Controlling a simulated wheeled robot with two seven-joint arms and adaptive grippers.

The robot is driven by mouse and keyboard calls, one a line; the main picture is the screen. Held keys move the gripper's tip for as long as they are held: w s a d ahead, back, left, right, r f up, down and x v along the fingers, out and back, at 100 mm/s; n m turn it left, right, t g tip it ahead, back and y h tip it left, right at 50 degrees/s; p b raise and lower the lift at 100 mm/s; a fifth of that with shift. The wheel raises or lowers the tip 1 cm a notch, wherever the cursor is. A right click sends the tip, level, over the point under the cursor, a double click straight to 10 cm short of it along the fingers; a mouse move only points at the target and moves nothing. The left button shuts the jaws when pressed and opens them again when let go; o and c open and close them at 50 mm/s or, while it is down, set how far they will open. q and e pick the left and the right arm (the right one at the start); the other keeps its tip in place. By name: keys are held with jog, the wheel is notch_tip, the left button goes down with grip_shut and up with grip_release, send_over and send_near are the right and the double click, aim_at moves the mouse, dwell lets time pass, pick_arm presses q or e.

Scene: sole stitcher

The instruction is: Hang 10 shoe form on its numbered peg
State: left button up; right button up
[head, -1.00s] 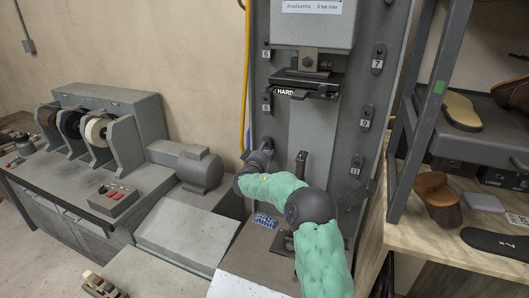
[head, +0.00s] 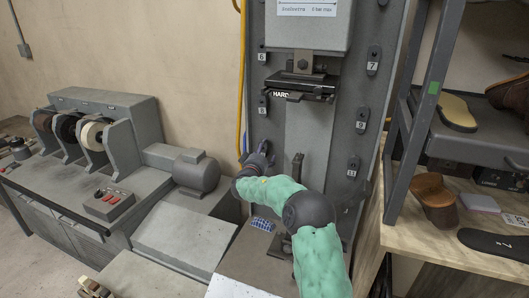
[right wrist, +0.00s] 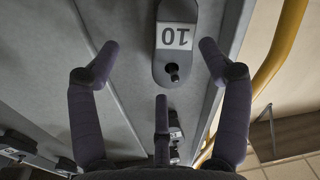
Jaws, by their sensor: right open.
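The plate of peg 10 (right wrist: 176,40) is dark with a white label, upside down in the right wrist view. Its short peg (right wrist: 172,72) looks bare. My left gripper is out of view.
Number plates 6 (head: 262,55), 8 (head: 263,106), 7 (head: 373,62), 9 (head: 362,118) and 11 (head: 353,168) line the column. A yellow pipe (head: 242,80) runs along its left edge. A grey shelf post (head: 425,110) stands at the right, near soles.

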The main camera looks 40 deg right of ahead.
jog(key=v, duration=1.1)
jog(key=shift+s+a+r, duration=0.25)
jog(key=shift+s+a, duration=0.05)
